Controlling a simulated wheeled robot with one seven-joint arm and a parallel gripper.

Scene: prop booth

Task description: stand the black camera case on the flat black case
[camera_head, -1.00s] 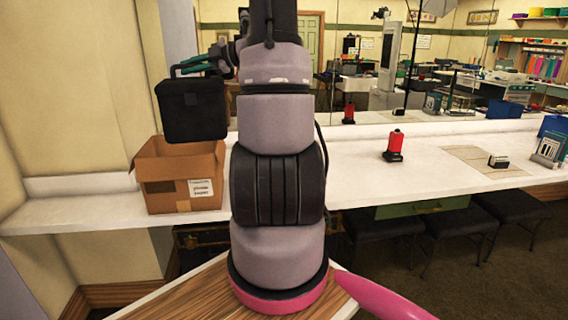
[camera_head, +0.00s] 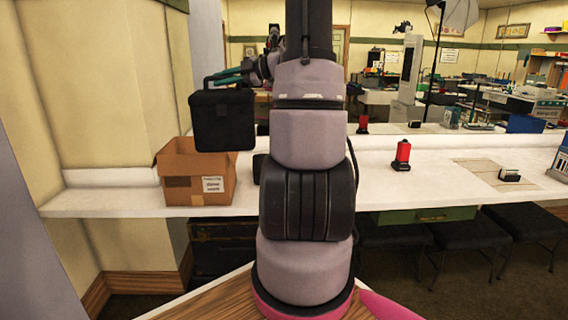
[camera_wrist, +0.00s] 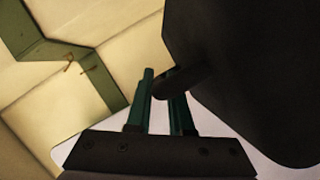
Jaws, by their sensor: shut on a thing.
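The black camera case (camera_head: 222,122) hangs upright below my gripper (camera_head: 226,77), in the air above and behind the cardboard box. In the wrist view my gripper (camera_wrist: 165,103) has its green fingers shut on the case's dark handle, and the camera case (camera_wrist: 255,65) fills the right side. A dark thing (camera_head: 259,167) shows on the counter between the box and my arm. It is mostly hidden by my arm, so I cannot tell whether it is the flat black case.
An open cardboard box (camera_head: 196,178) stands on the white counter (camera_head: 105,200). A red and black device (camera_head: 401,156) and a small block (camera_head: 509,175) on a mat stand to the right. A dark trunk (camera_head: 222,248) sits under the counter, beside stools (camera_head: 520,220). A mirror backs the counter.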

